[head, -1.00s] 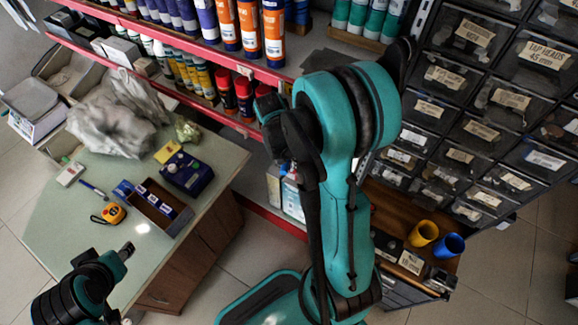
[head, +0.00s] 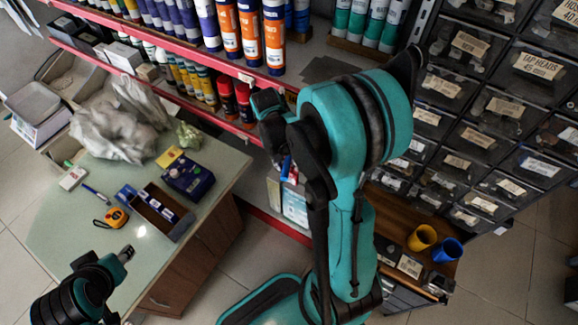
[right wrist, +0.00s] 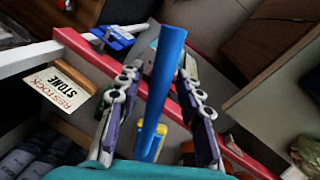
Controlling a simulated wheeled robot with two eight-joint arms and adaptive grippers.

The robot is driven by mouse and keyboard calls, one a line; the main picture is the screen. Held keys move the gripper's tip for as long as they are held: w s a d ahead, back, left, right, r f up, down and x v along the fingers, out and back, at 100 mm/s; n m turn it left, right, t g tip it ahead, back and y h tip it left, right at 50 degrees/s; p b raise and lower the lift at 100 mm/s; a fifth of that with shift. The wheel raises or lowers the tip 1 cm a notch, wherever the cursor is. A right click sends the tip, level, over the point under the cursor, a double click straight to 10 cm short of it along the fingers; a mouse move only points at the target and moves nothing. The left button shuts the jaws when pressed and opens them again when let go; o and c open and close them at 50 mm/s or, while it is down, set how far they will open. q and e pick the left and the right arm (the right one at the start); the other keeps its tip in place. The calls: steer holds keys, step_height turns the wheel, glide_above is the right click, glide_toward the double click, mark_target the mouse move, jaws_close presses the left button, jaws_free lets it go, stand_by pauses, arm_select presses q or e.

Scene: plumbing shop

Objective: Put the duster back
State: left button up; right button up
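A blue rod (right wrist: 163,85), which looks like the duster's handle, runs lengthwise between the fingers of my right gripper (right wrist: 160,72) in the right wrist view. The purple-padded fingers stand apart on either side of it, with a visible gap at least on the left, so the gripper looks open around it. No duster head can be made out. In the head view my right gripper (head: 287,168) is mostly hidden behind its own arm, by the red-edged shelf. My left gripper (head: 126,252) is over the table's near edge; its finger opening is unclear.
The glass-topped table (head: 75,225) carries a crumpled bag (head: 112,132), a tape measure (head: 112,217) and a dark box (head: 163,212). Shelves of tubes (head: 250,35) and drawers (head: 485,105) stand behind. Yellow (head: 422,238) and blue (head: 447,250) cups sit at right. A restock sign (right wrist: 57,90) is near the right gripper.

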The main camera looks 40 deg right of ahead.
step_height(320, 180, up, 7)
steer(key=w+p, duration=0.1)
steer(key=p, duration=0.1)
arm_select(q)
step_height(320, 180, up, 3)
arm_select(e)
steer(key=s+a+r+n+t, duration=0.3)
steer(key=a+r+n+t, duration=0.1)
steer(key=a, duration=0.2)
steer(key=s+a+r+n+t+y, duration=0.1)
steer(key=s+a+r+n+t, duration=0.2)
steer(key=a, duration=0.4)
step_height(320, 180, up, 2)
steer(key=shift+s+a+r+n+t, duration=0.15)
steer(key=shift+a+n+t, duration=0.15)
steer(key=shift+n+t, duration=0.65)
arm_select(q)
steer(key=shift+f, duration=0.15)
arm_select(e)
steer(key=shift+f, duration=0.2)
arm_select(q)
steer(key=shift+c, duration=0.5)
steer(key=shift+s, duration=0.1)
steer(key=shift+c, duration=0.2)
arm_select(e)
steer(key=shift+s, duration=0.1)
